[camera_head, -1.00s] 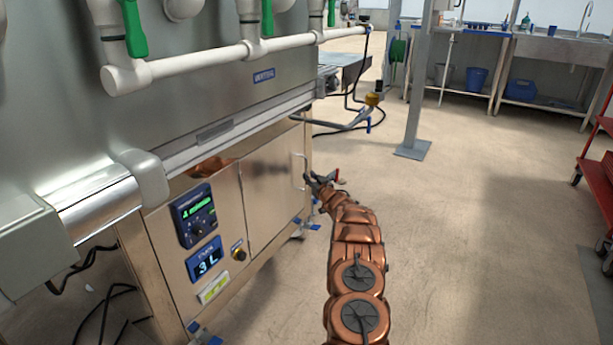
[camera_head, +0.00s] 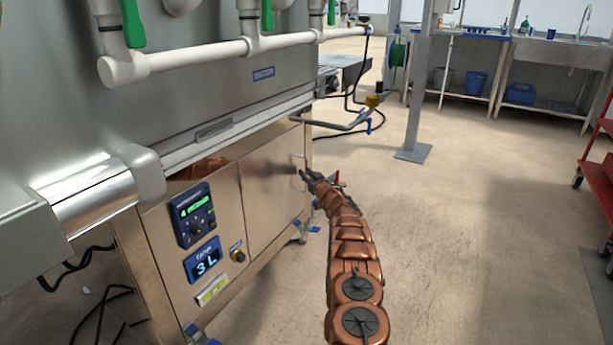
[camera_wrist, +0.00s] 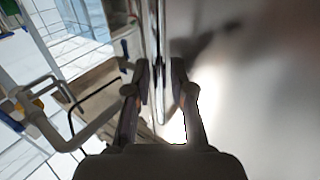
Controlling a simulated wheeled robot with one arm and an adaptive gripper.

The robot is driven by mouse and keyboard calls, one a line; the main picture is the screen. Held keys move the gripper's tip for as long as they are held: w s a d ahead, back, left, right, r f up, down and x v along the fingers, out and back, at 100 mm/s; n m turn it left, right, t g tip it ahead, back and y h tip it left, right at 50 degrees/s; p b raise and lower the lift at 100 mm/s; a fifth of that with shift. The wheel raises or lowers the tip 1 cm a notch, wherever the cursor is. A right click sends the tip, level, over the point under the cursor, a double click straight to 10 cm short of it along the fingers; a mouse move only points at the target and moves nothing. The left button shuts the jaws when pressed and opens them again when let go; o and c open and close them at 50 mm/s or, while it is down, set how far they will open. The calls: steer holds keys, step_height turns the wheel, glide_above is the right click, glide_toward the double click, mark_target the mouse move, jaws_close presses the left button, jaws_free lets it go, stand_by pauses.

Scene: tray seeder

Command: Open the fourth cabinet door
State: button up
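The steel cabinet door (camera_head: 270,200) under the machine looks closed flush, to the right of the control panel. Its upright bar handle (camera_head: 304,161) is at the door's right edge. My gripper (camera_head: 305,174) is at the lower part of this handle and partly covers it. In the wrist view the handle (camera_wrist: 161,60) runs down between the two fingers of my gripper (camera_wrist: 160,75). The fingers look open, with a gap on either side of the bar. The door face (camera_wrist: 250,90) fills the right of that view.
A control panel (camera_head: 193,214) and a 3 L display (camera_head: 203,260) are left of the door. A pipe with a yellow fitting (camera_head: 373,101) juts out beyond the cabinet. A grey post (camera_head: 415,90) and red cart (camera_head: 595,170) stand to the right. The floor between is clear.

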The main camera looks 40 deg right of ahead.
steer(key=shift+c, duration=0.3)
jaws_close()
steer(key=shift+s, duration=0.1)
stand_by(0.4)
